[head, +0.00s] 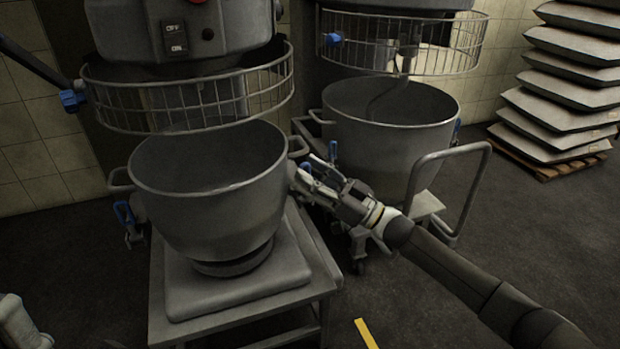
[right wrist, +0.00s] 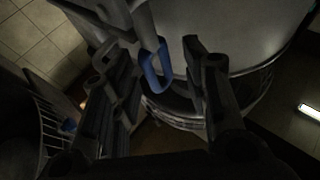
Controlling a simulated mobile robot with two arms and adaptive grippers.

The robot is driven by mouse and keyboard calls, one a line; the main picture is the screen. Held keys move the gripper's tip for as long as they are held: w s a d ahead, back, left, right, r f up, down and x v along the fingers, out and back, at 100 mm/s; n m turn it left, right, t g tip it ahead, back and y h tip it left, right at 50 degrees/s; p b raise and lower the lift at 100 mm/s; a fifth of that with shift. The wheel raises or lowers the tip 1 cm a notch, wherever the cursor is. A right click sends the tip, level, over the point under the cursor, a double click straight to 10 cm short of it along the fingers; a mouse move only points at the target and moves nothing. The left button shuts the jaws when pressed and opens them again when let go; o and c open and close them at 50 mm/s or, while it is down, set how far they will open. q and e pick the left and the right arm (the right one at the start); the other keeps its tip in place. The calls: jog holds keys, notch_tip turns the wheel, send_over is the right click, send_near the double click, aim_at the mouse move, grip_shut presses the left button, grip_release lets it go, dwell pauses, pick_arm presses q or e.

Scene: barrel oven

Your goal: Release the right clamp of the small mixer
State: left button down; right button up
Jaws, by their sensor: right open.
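The small mixer (head: 235,95) stands at the left, its grey bowl (head: 205,215) on a low stand. A blue-handled clamp (head: 123,213) shows at the bowl's left side. Its right clamp is largely hidden by my right gripper (head: 316,178) in the head view. The right gripper is open beside the bowl's right handle. In the right wrist view, a blue clamp handle (right wrist: 154,66) on a grey metal arm lies between the two spread fingers. I cannot tell whether a finger touches it. My left gripper is out of view.
A larger mixer's bowl (head: 385,130) stands just behind and right of the gripper, on a trolley with a tubular handle (head: 470,150). A wire guard (head: 190,100) hangs above the small bowl. Floor is clear at front right.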

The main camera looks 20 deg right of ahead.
grip_shut()
dwell(0.3)
